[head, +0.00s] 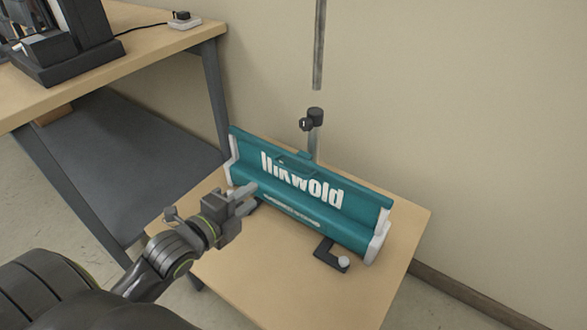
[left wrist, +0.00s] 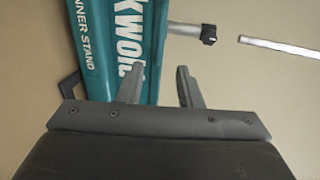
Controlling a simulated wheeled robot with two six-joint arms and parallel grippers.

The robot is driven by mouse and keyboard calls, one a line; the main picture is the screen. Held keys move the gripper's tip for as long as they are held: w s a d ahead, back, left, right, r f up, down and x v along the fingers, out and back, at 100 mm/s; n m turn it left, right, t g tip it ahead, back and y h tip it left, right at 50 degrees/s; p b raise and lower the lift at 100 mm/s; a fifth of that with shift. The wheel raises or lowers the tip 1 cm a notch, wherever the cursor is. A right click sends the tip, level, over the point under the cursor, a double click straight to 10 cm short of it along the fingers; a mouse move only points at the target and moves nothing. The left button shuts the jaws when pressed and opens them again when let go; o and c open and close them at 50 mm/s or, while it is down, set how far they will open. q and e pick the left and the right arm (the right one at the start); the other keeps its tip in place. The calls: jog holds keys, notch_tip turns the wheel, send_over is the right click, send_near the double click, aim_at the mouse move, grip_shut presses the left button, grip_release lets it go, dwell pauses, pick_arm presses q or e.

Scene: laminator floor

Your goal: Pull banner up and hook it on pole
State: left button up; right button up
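The teal banner stand (head: 340,215) with white end caps sits on a small wooden table. White lettering crosses its front, and a teal handle bar (head: 294,163) shows at its upper middle. The pole (head: 319,45) rises behind the stand, with a dark clamp collar (head: 313,117) and a gap visible above it. My left gripper (head: 248,193) is in front of the stand's left half. In the left wrist view its two fingers (left wrist: 158,85) are apart with nothing between them, and the teal banner stand (left wrist: 98,45) lies beyond. My right gripper is not in view.
The small table (head: 290,270) has bare top in front of the stand. Black feet (head: 332,255) stick out from the stand's base. A larger workbench (head: 130,70) with a black machine (head: 65,45) stands at the left. A beige wall is behind.

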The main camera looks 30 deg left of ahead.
aim_at(287, 170)
pick_arm(q)
jog(key=b+x, duration=0.2)
jog(key=x, duration=1.4)
jog(key=shift+b, duration=0.3)
jog(key=shift+w+f, duration=0.1)
jog(key=shift+w, duration=0.55)
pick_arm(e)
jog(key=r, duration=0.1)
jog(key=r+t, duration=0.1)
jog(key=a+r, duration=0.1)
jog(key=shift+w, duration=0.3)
pick_arm(q)
jog(key=shift+c, duration=0.2)
jog(key=shift+d, duration=0.1)
grip_shut()
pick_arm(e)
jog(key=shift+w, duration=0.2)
